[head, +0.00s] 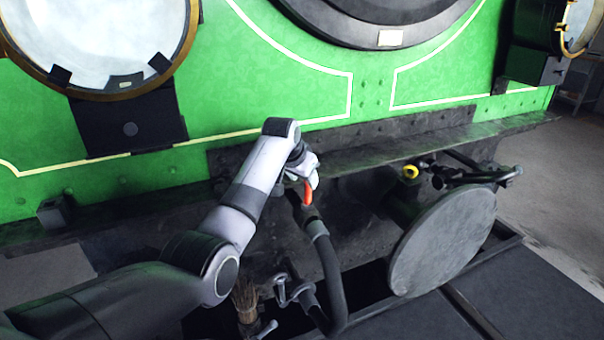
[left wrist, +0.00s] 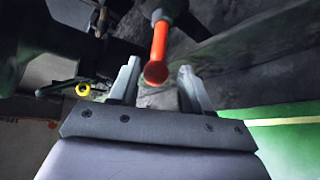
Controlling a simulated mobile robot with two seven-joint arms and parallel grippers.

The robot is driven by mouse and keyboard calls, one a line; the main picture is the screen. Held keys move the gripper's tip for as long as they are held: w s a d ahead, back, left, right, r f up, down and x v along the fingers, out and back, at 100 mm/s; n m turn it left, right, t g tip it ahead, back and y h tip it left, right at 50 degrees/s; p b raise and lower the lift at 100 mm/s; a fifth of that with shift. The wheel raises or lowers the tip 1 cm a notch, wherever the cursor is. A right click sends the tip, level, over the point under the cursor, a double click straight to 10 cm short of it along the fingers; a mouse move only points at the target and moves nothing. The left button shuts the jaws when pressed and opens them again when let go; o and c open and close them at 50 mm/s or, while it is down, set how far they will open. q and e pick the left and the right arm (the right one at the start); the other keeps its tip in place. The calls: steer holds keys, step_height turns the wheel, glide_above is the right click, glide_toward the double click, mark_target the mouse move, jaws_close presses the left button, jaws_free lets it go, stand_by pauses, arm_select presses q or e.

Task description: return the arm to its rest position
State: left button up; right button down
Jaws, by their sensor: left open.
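My left arm reaches in from the left to the front of the green tram. My left gripper (head: 306,178) is at the dark buffer beam, close to an orange handle (head: 308,193). In the left wrist view my gripper (left wrist: 160,80) is open, its two fingers apart. The round end of the orange handle (left wrist: 156,72) shows between the fingers, without visible contact with either one. How deep the handle lies between them I cannot tell. My right gripper is not in view.
A black hose (head: 330,262) hangs below the handle. A round grey buffer (head: 446,240) is to its right, with a yellow ring (head: 410,172) above it. A large lamp (head: 98,40) is at upper left. A brush (head: 245,300) and a metal hook (head: 293,291) are below my arm.

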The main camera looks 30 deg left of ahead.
arm_select(q)
steer(key=shift+s+r, duration=0.2)
steer(key=shift+r, duration=0.15)
steer(key=shift+s+f, duration=0.1)
stand_by(0.3)
steer(key=s+d+f+g, duration=0.1)
steer(key=s+d+f, duration=0.1)
steer(key=s+f, duration=1.55)
steer(key=s+d+r+g, duration=0.1)
steer(key=s+d, duration=0.2)
steer(key=s, duration=1.1)
steer(key=s+d+r+g, duration=0.1)
steer(key=s+d+r, duration=0.15)
steer(key=s, duration=1.15)
steer(key=w+d+f+t+h, duration=0.2)
steer(key=w+f+t, duration=0.4)
steer(key=f, duration=0.4)
steer(key=shift+w+d+m+t, duration=0.2)
steer(key=shift+d+m+t, duration=0.15)
steer(key=shift+d, duration=0.25)
